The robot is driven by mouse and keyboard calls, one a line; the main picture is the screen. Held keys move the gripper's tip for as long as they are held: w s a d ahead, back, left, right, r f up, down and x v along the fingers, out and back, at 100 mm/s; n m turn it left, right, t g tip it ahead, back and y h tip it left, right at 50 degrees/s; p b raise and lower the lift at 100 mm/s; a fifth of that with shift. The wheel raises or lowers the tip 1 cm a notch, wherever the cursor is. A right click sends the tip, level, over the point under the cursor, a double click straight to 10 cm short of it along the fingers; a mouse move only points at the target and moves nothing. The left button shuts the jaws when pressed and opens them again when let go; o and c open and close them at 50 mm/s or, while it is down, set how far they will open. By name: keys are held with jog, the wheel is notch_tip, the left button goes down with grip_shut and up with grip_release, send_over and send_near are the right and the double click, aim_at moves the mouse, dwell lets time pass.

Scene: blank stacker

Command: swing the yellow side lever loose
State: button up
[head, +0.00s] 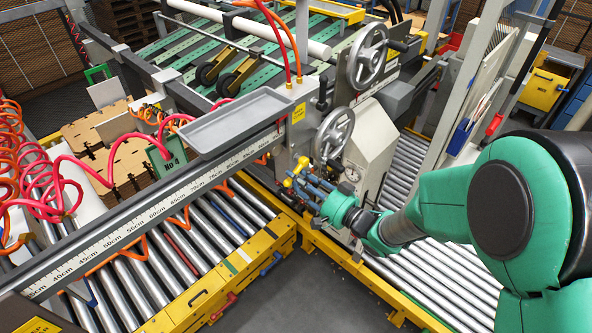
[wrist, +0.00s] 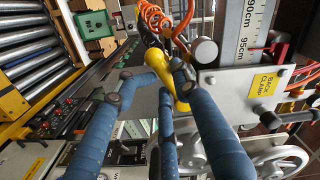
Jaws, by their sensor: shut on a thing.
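The yellow side lever (head: 301,164) sticks out from the side of the grey machine head, below the tray, in the head view. In the wrist view the yellow lever (wrist: 161,65) has a rounded knob and a bar running down between my fingers. My gripper (head: 310,184) has blue-wrapped fingers and reaches the lever from the right and front. In the wrist view my gripper (wrist: 158,85) is shut on the lever, with fingers on both sides of it. The lower end of the lever is partly hidden by the fingers.
A handwheel (head: 334,135) stands just above my gripper, with another higher up. A grey tray (head: 235,122) sits on the ruler beam at left. A "BACK CLAMP" plate (wrist: 262,88) lies close right of the fingers in the wrist view. Roller conveyors (head: 440,270) run below.

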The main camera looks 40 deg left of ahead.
jog(key=m+p, duration=0.1)
jog(key=p, duration=0.1)
jog(key=r+m+p, duration=0.1)
jog(key=shift+s+m+p, duration=0.35)
jog(key=shift+m, duration=0.05)
jog(key=shift+d, duration=0.15)
jog(key=d+p, duration=0.1)
jog(key=d, duration=0.7)
jog(key=shift+d, duration=0.35)
dwell(0.7)
jog(key=shift+w+r, duration=0.1)
jog(key=shift+w, duration=0.05)
dwell(0.3)
